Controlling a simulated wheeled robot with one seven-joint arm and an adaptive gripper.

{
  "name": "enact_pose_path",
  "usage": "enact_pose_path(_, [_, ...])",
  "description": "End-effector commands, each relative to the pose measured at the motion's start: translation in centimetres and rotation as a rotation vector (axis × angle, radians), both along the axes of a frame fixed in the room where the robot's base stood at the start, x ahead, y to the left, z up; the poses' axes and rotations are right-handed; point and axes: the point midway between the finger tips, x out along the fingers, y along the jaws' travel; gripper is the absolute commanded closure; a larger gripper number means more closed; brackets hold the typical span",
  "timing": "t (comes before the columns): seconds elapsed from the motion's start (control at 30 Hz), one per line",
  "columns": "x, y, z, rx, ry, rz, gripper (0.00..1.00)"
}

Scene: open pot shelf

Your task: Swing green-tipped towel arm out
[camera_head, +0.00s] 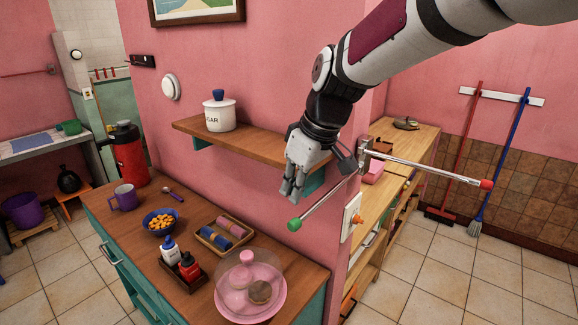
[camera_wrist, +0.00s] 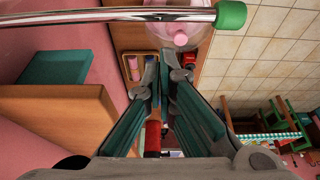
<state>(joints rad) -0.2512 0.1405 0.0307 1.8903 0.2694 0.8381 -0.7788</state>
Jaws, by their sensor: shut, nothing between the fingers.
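The green-tipped towel arm (camera_head: 325,203) is a thin metal rod running from a wall bracket (camera_head: 364,156) on the pink wall's end toward the lower left. Its green tip (camera_head: 294,225) hangs out over the counter side. The red-tipped arm (camera_head: 430,172) points right from the same bracket. My gripper (camera_head: 291,194) is shut and empty, pointing down to the left of the green-tipped rod. In the wrist view the rod (camera_wrist: 110,15) crosses the top, ending at the green tip (camera_wrist: 231,15), beyond my closed fingertips (camera_wrist: 160,68). I see no clear contact.
A wooden wall shelf (camera_head: 240,145) with a sugar jar (camera_head: 219,115) is close left of my gripper. Below, the counter (camera_head: 110,222) holds a pink domed cake stand (camera_head: 250,290), bottles, a bowl and a mug. Open floor (camera_head: 450,270) lies to the right.

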Motion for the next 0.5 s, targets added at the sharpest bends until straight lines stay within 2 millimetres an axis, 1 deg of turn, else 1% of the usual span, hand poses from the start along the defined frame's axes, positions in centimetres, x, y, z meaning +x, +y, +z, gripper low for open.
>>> enact_pose_path(0.03, [-0.61,-0.46,0.07,0.0,0.002,-0.001,1.0])
enact_pose_path(0.2, [-1.12,-1.27,-0.26,0.0,0.001,0.001,1.0])
enact_pose_path(0.5, [-1.16,-1.4,-0.37,0.0,0.001,0.001,1.0])
